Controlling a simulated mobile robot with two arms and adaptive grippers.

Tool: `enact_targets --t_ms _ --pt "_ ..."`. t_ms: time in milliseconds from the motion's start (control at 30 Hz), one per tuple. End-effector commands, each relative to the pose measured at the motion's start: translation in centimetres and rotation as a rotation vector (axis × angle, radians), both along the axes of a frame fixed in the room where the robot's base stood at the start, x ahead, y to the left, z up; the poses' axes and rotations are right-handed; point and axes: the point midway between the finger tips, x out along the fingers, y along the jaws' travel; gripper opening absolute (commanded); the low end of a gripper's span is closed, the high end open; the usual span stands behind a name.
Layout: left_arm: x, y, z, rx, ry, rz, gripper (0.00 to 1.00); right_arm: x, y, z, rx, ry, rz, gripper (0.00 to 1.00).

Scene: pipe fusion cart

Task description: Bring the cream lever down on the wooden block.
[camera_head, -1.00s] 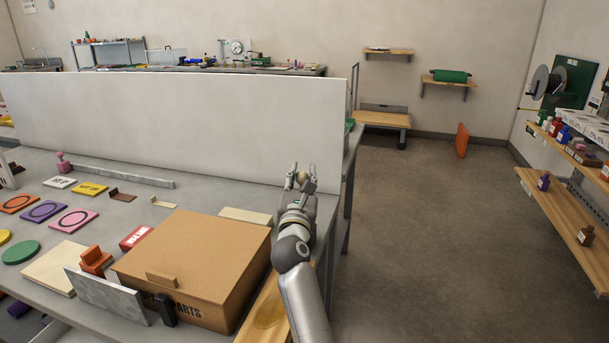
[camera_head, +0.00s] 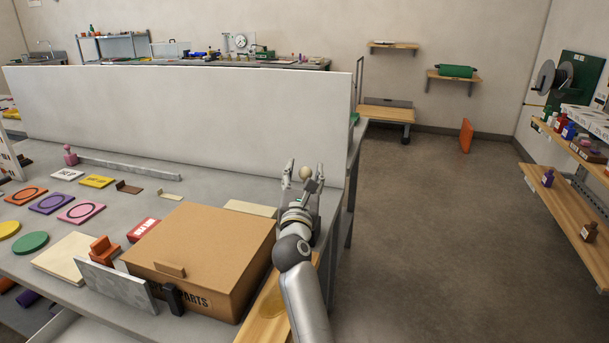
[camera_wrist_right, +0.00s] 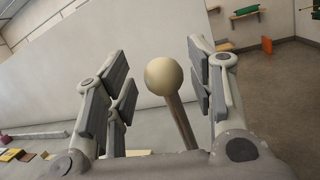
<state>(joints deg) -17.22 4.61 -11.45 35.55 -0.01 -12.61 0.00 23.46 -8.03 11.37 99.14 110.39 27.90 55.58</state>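The cream lever (camera_wrist_right: 164,76) has a round cream knob on a thin rod. In the right wrist view it rises between the fingers, leaning slightly, with a gap on either side. In the head view its knob (camera_head: 304,173) shows between the fingertips of my right gripper (camera_head: 304,169). My right gripper (camera_wrist_right: 158,72) is open around the lever, and I see no finger touching it. The lever's base is hidden behind the gripper. I cannot make out the wooden block for certain in either view. My left gripper is not in view.
A cardboard parts box (camera_head: 205,250) stands left of my right arm. A tall white panel (camera_head: 180,115) stands behind. Coloured ring plates (camera_head: 80,211) and a grey plate (camera_head: 118,285) are on the table at left. Open floor (camera_head: 430,230) lies to the right.

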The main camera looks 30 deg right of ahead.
Motion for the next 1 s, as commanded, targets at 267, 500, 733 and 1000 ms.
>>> enact_targets --t_ms 267,500,733,1000 --pt "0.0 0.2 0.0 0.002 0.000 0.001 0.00 0.0 -0.1 0.4 -0.002 -0.003 -0.002 0.51" --pt "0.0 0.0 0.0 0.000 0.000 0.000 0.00 -0.1 -0.1 3.7 -0.004 -0.009 -0.003 0.51" --pt "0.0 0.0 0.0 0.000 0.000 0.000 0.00 -0.1 -0.1 8.0 -0.002 -0.005 -0.002 0.51" --pt "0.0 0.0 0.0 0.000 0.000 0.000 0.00 0.0 0.0 10.1 -0.001 0.000 0.000 0.51"
